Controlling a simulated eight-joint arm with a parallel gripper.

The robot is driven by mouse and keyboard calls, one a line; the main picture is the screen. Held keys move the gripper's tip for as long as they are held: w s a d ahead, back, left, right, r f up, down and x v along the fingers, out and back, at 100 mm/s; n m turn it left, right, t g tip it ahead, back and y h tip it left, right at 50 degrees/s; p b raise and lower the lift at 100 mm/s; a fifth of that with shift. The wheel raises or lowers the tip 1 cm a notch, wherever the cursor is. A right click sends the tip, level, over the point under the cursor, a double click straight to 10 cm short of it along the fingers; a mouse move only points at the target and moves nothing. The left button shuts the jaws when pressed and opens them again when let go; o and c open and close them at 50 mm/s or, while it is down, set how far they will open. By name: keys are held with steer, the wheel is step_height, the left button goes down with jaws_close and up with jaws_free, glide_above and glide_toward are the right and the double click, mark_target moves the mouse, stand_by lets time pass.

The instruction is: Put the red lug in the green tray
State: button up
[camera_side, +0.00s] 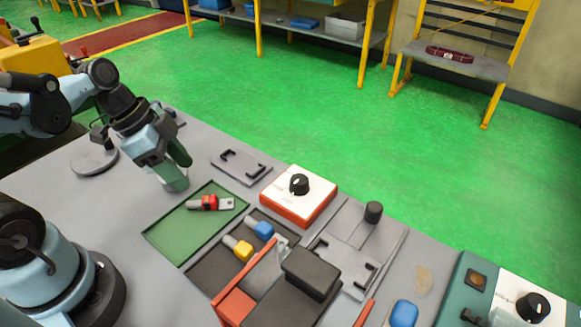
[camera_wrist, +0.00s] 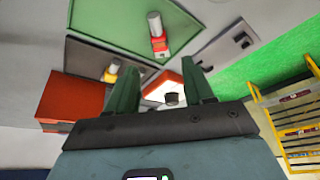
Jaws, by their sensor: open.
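The red lug (camera_side: 209,202), with a grey metal tab, lies in the green tray (camera_side: 172,243), near its right side. The wrist view shows the lug (camera_wrist: 158,43) on the tray (camera_wrist: 100,20) too. My gripper (camera_side: 176,171) is just beyond the tray's far left side, apart from the lug. In the wrist view, its two green fingers (camera_wrist: 160,68) are spread and nothing is between them.
A dark tray (camera_side: 208,275) beside the green one holds a blue lug (camera_side: 264,229) and a yellow lug (camera_side: 240,247). A red-and-white box with a black knob (camera_side: 299,185) stands to the right. A grey fixture plate (camera_side: 240,167) lies behind. Bare table is left of the green tray.

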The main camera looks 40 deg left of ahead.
steer(key=shift+w+d+r+n+t+y, duration=0.15)
steer(key=shift+w+r+n+t+y, duration=0.55)
steer(key=shift+n, duration=0.8)
steer(key=shift+w+d+r+n+t+y, duration=0.15)
steer(key=shift+w+r+n+t+y, duration=0.3)
steer(key=shift+r+n, duration=0.75)
steer(key=shift+w+d+r+n+t+y, duration=0.15)
steer(key=shift+w+r+n+t+y, duration=0.5)
steer(key=shift+n, duration=1.15)
steer(key=shift+s+f, duration=0.1)
steer(key=shift+f, duration=0.1)
